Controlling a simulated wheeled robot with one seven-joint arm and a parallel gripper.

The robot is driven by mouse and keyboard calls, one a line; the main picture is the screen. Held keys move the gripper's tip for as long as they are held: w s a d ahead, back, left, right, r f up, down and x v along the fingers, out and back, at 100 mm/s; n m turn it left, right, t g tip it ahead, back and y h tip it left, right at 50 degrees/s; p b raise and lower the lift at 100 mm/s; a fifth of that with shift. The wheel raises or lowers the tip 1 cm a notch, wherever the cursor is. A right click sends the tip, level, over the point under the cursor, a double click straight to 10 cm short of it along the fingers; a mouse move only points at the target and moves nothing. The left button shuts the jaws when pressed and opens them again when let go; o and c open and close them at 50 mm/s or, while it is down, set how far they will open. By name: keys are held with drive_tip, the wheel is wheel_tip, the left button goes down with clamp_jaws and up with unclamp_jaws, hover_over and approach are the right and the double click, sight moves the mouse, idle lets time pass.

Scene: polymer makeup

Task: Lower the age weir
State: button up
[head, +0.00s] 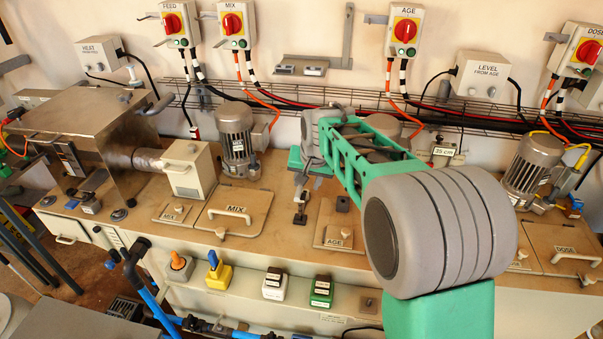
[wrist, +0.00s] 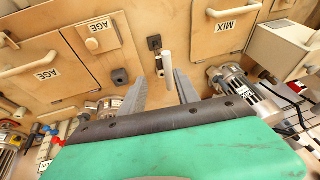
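My gripper (head: 302,172) hangs over the deck between the MIX and AGE lids. In the wrist view my gripper (wrist: 168,70) is open, its two fingers apart, pointing down at the deck. A pale upright rod (wrist: 168,68) shows between the fingertips, with a small black block (wrist: 155,43) by its foot. The block also shows in the head view (head: 299,219), below the gripper. I cannot tell whether the fingers touch the rod. No readable label names the weir. A small panel marked AGE (wrist: 98,37) with a knob lies beside it, and a larger AGE lid (wrist: 40,70) further left.
The MIX lid (head: 232,213) with a bar handle lies left of the gripper in the head view. A dark knob (head: 342,203) stands on the deck to the right. Motors and switch boxes line the back. A wire cable tray (head: 350,97) runs along the wall.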

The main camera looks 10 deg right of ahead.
drive_tip(key=shift+m, duration=0.5)
drive_tip(key=w+f+p, duration=0.2)
drive_tip(key=w+f, duration=0.6)
drive_tip(key=shift+w, duration=0.1)
drive_tip(key=shift+c, duration=0.5)
clamp_jaws()
drive_tip(key=shift+r, duration=0.1)
